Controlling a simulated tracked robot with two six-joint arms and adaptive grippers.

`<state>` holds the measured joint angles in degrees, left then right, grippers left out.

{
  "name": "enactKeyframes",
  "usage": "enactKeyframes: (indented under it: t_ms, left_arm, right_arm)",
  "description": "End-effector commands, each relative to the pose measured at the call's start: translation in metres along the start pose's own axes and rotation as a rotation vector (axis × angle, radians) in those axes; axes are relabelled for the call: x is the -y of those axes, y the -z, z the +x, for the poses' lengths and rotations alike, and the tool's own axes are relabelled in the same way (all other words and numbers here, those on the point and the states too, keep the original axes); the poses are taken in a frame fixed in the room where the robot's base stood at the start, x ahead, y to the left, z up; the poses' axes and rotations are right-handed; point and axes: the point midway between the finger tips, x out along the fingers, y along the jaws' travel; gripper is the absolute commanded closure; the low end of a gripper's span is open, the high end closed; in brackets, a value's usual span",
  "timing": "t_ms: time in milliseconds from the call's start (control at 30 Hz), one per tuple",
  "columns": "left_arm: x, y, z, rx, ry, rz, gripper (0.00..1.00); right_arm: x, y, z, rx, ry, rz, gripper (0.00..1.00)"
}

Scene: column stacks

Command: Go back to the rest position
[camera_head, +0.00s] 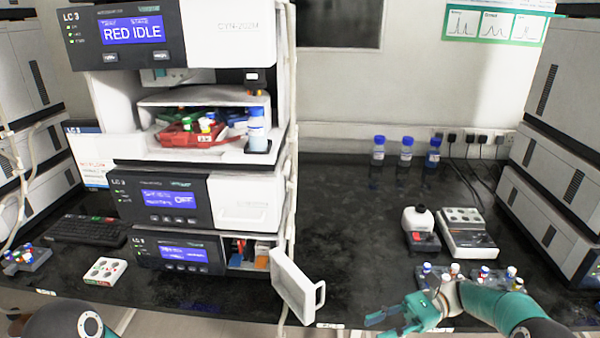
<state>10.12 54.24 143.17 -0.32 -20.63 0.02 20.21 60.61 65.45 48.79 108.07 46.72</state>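My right arm comes in from the lower right, and its teal gripper (377,325) hangs over the front edge of the bench. Its fingers point left, look spread apart, and have nothing visible between them. Only a dark, rounded link of my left arm (65,321) shows at the bottom left; the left gripper is out of the picture.
A column stack (240,203) stands left of centre with its lowest compartment door (293,287) swung open toward the front edge. A rack with vials (490,275) lies just behind my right arm. Blue-capped bottles (406,152) stand at the back. The middle bench (345,230) is clear.

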Motion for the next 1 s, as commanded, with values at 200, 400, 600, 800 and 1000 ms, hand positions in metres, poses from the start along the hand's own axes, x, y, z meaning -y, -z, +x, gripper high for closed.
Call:
enactKeyframes:
  t_ms: [200,400,600,800,1000]
  left_arm:
    - [-0.001,0.000,-0.002,-0.001,0.000,0.000,0.60]
    - [-0.001,0.000,-0.003,0.000,0.000,0.000,0.60]
    - [-0.002,0.000,-0.005,0.000,0.000,0.000,0.60]
    - [-0.003,0.000,-0.009,0.000,0.000,0.000,0.60]
    - [-0.005,0.000,-0.013,0.000,0.000,0.000,0.60]
  right_arm:
    - [0.000,0.032,0.017,-0.091,0.026,0.016,0.66]
    - [-0.006,0.074,0.037,-0.221,0.037,0.021,0.66]
    - [-0.027,0.129,0.060,-0.411,0.012,-0.006,0.66]
    - [-0.080,0.202,0.082,-0.711,-0.114,-0.141,0.66]
    - [-0.138,0.248,0.091,-0.997,-0.326,-0.445,0.66]
